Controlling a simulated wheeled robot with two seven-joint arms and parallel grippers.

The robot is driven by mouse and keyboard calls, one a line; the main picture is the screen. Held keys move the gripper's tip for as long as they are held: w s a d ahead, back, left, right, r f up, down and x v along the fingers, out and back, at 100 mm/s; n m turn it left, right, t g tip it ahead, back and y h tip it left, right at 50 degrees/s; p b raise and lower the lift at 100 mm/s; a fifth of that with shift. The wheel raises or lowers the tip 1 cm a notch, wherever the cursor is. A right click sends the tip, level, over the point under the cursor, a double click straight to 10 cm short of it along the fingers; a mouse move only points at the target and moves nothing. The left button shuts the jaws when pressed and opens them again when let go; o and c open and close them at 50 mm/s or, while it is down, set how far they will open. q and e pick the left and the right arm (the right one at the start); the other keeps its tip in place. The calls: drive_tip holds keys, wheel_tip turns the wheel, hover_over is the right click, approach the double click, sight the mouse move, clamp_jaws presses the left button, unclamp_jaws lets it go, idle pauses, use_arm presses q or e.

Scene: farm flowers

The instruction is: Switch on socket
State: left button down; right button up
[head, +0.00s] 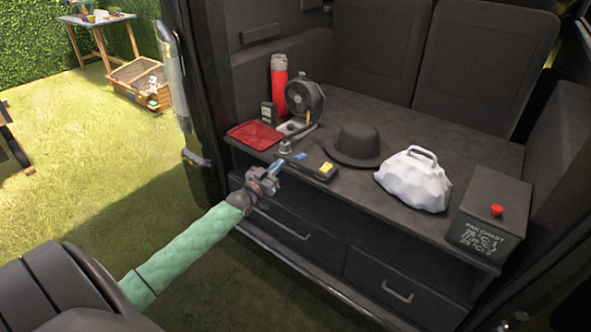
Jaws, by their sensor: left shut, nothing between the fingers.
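A flat black block (313,167) with a blue patch and a yellow part lies at the front edge of the dark shelf; it may be the socket, but its switch is too small to make out. My left gripper (277,166) is shut and empty at the shelf's front edge, just left of this block. A small gap seems to lie between them, though contact is hard to judge. My right gripper is not in view.
On the shelf (445,232) stand a red bottle (279,88), a black fan (304,98), a red tray (254,135), a black hat (359,145), a white lumpy object with a handle (413,180) and a black box with a red button (490,222). Drawers (385,290) lie below.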

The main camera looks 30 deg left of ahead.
sight(300, 156)
use_arm(q)
drive_tip(key=shift+w, duration=0.1)
